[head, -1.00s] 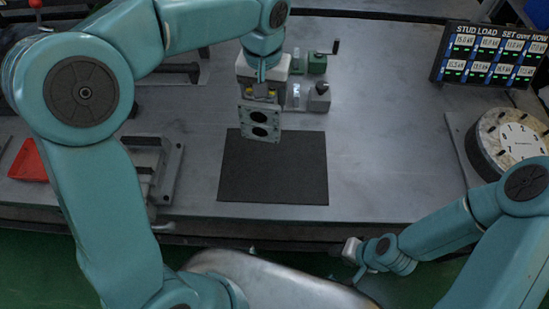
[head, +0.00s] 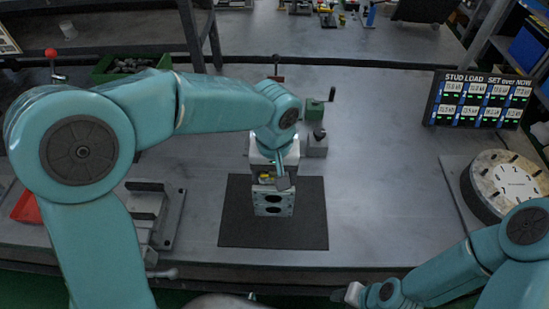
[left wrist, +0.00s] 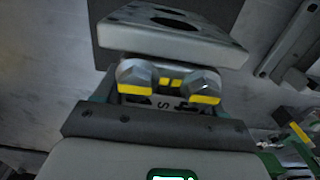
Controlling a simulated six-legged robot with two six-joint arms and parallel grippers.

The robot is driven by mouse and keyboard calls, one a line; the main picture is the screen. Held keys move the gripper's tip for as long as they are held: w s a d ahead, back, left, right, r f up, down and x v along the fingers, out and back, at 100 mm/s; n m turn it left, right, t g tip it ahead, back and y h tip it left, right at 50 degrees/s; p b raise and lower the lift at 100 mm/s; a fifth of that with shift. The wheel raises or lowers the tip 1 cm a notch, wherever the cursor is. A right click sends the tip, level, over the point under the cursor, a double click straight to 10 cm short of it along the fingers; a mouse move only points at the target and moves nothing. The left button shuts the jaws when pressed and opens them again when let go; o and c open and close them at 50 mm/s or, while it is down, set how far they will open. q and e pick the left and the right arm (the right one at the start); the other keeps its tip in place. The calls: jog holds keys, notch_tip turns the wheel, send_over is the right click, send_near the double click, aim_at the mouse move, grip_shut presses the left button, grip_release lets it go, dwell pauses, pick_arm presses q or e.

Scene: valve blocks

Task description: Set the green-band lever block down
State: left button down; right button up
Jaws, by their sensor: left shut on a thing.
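In the left wrist view the block's grey plate (left wrist: 180,38) shows beyond the yellow-marked fingertips (left wrist: 168,84). The block's green band and lever are not clearly seen, being partly hidden by my gripper and arm. My right gripper (head: 350,293) is low at the bottom right, away from the mat, too small to read.
A green block with a crank lever (head: 315,109) and a grey block (head: 317,147) stand behind the mat. A round dial fixture (head: 512,180) and a stud-load display (head: 478,100) are at the right. A metal bracket (head: 165,215) is left of the mat. The bench right of the mat is clear.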

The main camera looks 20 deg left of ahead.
pick_arm(q)
jog(key=shift+w+f, duration=0.15)
jog(key=shift+f, duration=3.45)
jog(key=shift+c, duration=0.6)
grip_release()
jog(key=shift+f, duration=0.15)
jog(key=shift+s, duration=0.2)
